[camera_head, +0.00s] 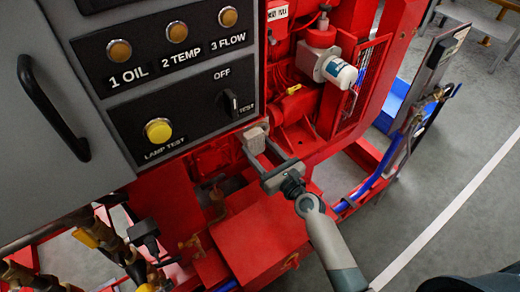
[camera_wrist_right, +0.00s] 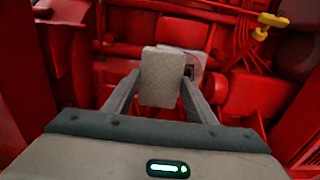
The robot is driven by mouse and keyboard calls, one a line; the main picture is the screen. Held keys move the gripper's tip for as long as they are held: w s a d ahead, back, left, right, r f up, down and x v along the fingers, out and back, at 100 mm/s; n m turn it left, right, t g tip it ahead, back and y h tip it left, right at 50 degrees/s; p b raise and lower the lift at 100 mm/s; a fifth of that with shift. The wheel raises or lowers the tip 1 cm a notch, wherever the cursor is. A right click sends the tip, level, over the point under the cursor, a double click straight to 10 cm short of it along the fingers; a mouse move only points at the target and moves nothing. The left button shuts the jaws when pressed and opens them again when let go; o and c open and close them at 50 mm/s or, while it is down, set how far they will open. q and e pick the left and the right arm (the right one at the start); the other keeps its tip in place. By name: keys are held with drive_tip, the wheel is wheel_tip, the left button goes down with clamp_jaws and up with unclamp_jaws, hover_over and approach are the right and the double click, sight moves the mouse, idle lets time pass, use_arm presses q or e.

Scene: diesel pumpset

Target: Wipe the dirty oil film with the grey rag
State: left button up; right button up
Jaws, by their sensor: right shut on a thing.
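My right gripper (camera_head: 258,146) reaches up and left into the red pumpset beside the grey panel. It is shut on the grey rag (camera_head: 254,137), a small pale block-shaped pad between its fingertips. In the right wrist view the rag (camera_wrist_right: 160,78) stands between the two fingers (camera_wrist_right: 160,92), in front of red machinery. Just behind its right edge a pale plate (camera_wrist_right: 190,58) with a small dark patch shows partly. I cannot tell whether that patch is the oil film, or whether the rag touches the plate. My left gripper is not in view.
The grey control panel (camera_head: 135,140), with lamps and a test switch (camera_head: 231,102), stands left of the gripper. A white filter (camera_head: 338,72) and red frame (camera_head: 400,45) are at the right. A yellow handle (camera_wrist_right: 273,20) shows in the wrist view. Open floor (camera_head: 450,140) lies right.

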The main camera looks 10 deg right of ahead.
drive_tip(key=shift+w+a, duration=0.15)
drive_tip(key=shift+w, duration=0.15)
drive_tip(key=shift+d, duration=0.2)
drive_tip(key=d, duration=0.1)
drive_tip(key=w+d, duration=0.1)
drive_tip(key=d, duration=0.1)
idle(0.4)
drive_tip(key=shift+w+d+r+b, duration=0.1)
drive_tip(key=shift+w+d+b, duration=0.15)
drive_tip(key=shift+w+d, duration=0.4)
drive_tip(key=shift+w+d+b, duration=0.2)
drive_tip(key=shift+d+b, duration=0.05)
drive_tip(key=shift+d, duration=0.65)
drive_tip(key=shift+s, duration=0.1)
